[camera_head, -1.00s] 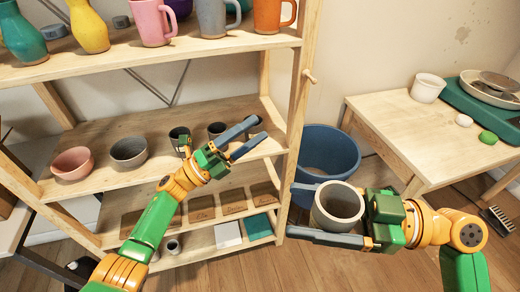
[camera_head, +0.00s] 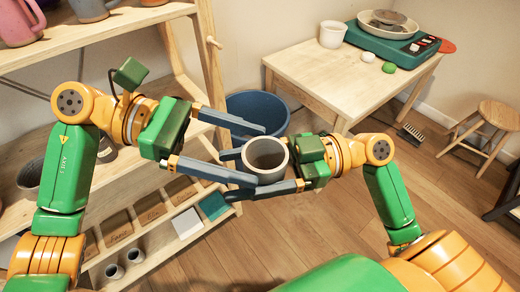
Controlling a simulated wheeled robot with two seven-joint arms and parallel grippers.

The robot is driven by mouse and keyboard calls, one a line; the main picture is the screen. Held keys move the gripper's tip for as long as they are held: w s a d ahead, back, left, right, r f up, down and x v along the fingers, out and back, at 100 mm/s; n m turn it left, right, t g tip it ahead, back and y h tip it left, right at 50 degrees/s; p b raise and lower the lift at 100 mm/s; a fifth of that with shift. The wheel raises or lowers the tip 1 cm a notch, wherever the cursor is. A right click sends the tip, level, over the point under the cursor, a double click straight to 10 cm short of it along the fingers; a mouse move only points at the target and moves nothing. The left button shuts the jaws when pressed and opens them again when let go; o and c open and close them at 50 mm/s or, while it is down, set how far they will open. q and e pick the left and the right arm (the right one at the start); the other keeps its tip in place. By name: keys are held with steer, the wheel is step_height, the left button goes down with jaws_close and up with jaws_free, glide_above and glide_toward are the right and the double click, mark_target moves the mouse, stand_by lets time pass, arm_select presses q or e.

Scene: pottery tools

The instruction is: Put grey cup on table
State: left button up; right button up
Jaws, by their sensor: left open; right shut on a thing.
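The grey cup (camera_head: 265,170) is upright, held in the air in front of the shelf and the blue bin. My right gripper (camera_head: 224,174), on the arm from the right, is shut on it, with long fingers along its far and near sides. My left gripper (camera_head: 258,155), on the arm from the left, is open. Its fingertips reach the cup's left part, one behind and one in front; I cannot tell whether they touch it. The wooden table (camera_head: 325,82) stands at the back right, its near left part bare.
On the table are a white pot (camera_head: 332,35), a green scale (camera_head: 392,45) with a dish, and small white and green lumps. The blue bin (camera_head: 258,108) stands left of the table. The shelf (camera_head: 110,35) fills the left. A stool (camera_head: 490,120) stands at right.

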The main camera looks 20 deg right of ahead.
mark_target(263, 156)
arm_select(q)
steer(key=x, duration=0.3)
steer(key=shift+d, duration=0.15)
steer(key=shift+c, duration=0.3)
steer(key=c, duration=1.1)
steer(key=shift+c, duration=0.9)
arm_select(e)
steer(key=o, duration=1.2)
arm_select(q)
jaws_close()
arm_select(e)
steer(key=o, duration=0.3)
